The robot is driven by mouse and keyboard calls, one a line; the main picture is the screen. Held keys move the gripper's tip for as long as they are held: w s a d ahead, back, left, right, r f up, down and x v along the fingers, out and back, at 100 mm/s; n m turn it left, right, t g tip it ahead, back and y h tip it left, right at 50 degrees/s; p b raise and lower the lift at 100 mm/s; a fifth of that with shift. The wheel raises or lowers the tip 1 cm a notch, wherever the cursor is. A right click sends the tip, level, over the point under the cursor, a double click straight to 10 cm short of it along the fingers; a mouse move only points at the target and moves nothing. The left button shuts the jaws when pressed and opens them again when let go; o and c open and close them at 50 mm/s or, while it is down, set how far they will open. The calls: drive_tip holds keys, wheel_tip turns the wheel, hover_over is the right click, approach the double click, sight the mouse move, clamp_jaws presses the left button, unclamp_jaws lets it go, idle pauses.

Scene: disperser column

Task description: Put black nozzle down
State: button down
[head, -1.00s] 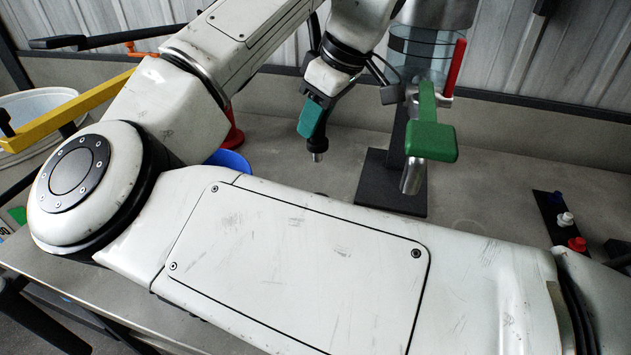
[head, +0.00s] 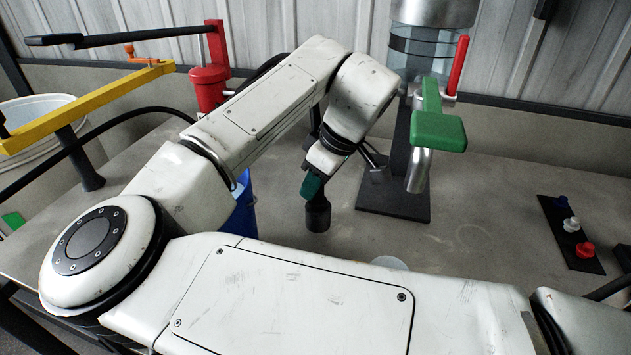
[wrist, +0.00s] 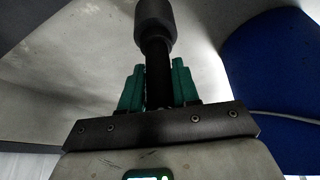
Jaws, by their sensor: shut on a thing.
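The black nozzle (head: 318,214) hangs below my gripper (head: 312,187), in front of and left of the dispenser column's dark base. My gripper's green fingers are shut on its narrow stem. In the wrist view, the nozzle (wrist: 155,22) sticks out beyond the fingertips of my gripper (wrist: 158,85), its wide dark end farthest out. In the head view it looks roughly upright, close to the tabletop (head: 480,220). I cannot tell whether it touches the table.
The column's dark base (head: 395,200) stands just right of the nozzle, with a green-handled tap (head: 438,130) above. A blue container (head: 243,208) is close on the left. A dark strip (head: 575,238) with coloured caps lies at the right. The table between is mostly clear.

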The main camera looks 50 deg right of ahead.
drive_tip(key=c, duration=0.8)
unclamp_jaws()
drive_tip(key=shift+f, duration=0.1)
drive_tip(key=shift+p+v, duration=0.65)
drive_tip(key=shift+v, duration=3.2)
